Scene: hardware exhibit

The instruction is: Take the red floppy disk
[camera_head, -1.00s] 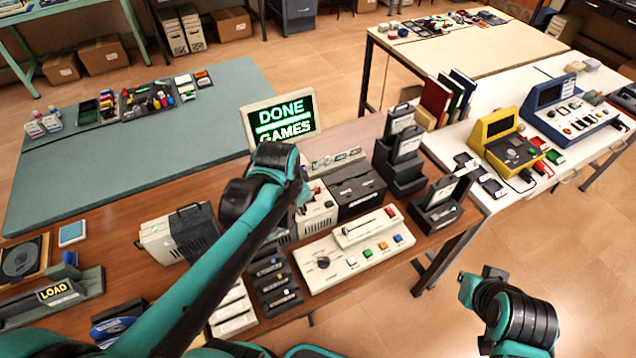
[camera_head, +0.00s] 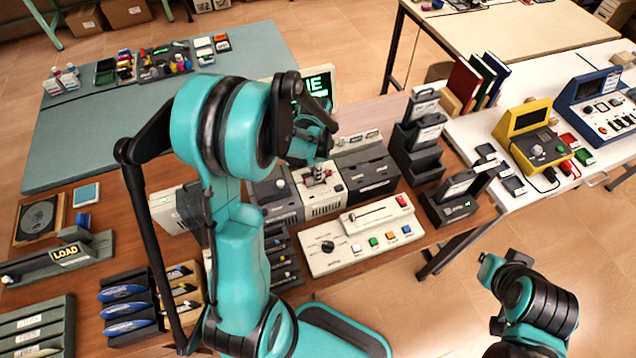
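Flat red pieces (camera_head: 569,140) also lie beside the yellow computer on the white table. I cannot tell for certain which of these is the red floppy disk. My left gripper (camera_head: 320,150) is above the beige drive unit, in front of the monitor. Its fingers are dark and partly hidden by my wrist, so I cannot tell whether they are open or shut. Part of my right arm shows at the lower right, but its gripper cannot be made out.
A beige control panel (camera_head: 335,262) with coloured buttons stands at the front. Dark disk stands (camera_head: 404,150) are to its right. The monitor (camera_head: 328,88) is partly covered by my arm. A LOAD unit (camera_head: 95,250) and trays with blue tools are left. The yellow computer (camera_head: 515,119) is right.

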